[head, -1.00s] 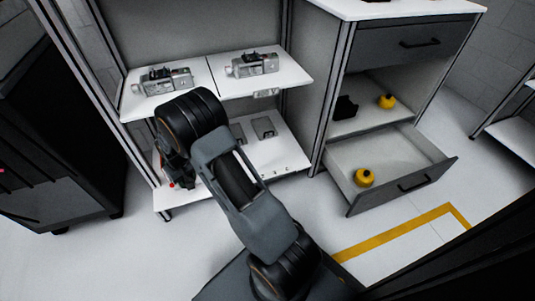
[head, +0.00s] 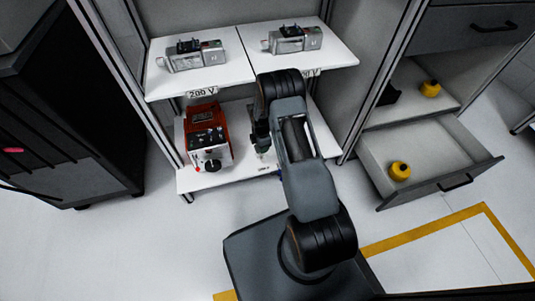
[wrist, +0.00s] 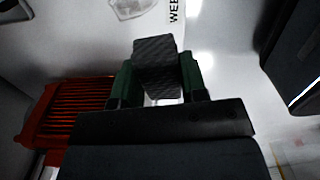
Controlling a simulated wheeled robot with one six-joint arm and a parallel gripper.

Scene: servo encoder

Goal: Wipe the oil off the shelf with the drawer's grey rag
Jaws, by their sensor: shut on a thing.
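My gripper (head: 262,146) is over the middle of the white lower shelf (head: 238,178), partly hidden by my arm. In the wrist view, my gripper's green fingers (wrist: 158,82) are shut on a dark grey woven piece, the rag (wrist: 155,52). A clear, glossy patch that looks like oil (wrist: 130,8) lies on the white surface at the top of the wrist view, apart from the rag. I cannot tell whether the rag touches the shelf. The grey drawer (head: 440,182) stands open at the right, with a yellow round thing (head: 399,170) inside.
A red and white device (head: 207,136) stands on the lower shelf, left of my gripper; its red slatted side (wrist: 78,108) is close in the wrist view. The upper shelf (head: 240,62) carries two grey devices. A dark block (wrist: 295,50) is at right in the wrist view.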

